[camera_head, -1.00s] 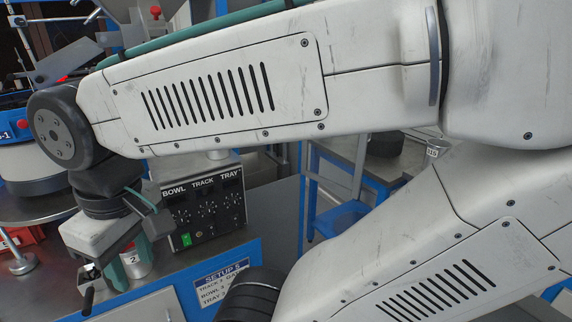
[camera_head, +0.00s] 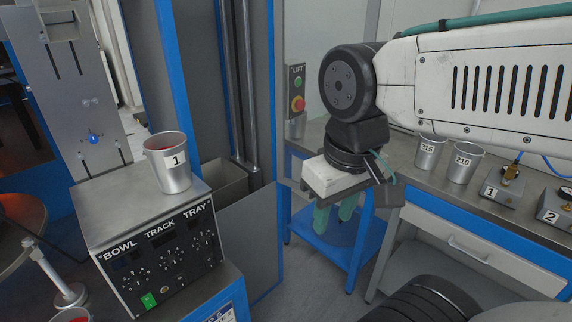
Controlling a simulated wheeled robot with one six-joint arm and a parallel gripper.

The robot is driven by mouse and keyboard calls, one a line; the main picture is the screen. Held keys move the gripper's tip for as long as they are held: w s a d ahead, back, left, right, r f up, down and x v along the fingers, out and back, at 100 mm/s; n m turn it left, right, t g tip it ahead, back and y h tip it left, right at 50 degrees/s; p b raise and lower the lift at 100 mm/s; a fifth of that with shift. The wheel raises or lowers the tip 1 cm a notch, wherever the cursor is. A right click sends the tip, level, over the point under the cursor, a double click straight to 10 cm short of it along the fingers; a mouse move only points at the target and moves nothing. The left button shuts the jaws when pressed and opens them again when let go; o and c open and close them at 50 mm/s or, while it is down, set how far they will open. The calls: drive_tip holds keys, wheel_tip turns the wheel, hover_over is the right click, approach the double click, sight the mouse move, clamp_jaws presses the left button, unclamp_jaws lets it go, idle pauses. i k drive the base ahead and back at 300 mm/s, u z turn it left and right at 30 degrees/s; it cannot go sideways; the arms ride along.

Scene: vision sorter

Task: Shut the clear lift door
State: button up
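The lift (camera_head: 232,90) stands at the centre-left, with blue posts, dark vertical rails and a grey lower panel (camera_head: 243,245). A grey open bin (camera_head: 222,180) sits inside it. I cannot clearly make out the clear door or how far it stands open. The lift's control box (camera_head: 296,88), with a green and a red button, is right of its blue post. My gripper (camera_head: 336,222) hangs to the right of the lift, apart from it. Its green fingers point down and are spread, with nothing seen between them.
A cup marked 1 (camera_head: 170,163) stands on the control box labelled BOWL TRACK TRAY (camera_head: 160,262) at the left. Cups 315 (camera_head: 430,151) and 210 (camera_head: 465,162) stand on the right bench (camera_head: 455,190). A blue low shelf (camera_head: 330,242) lies below my gripper.

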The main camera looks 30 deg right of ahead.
sight(374, 8)
drive_tip(key=z, duration=2.5)
drive_tip(key=i, duration=0.35)
drive_tip(key=u, duration=2.25)
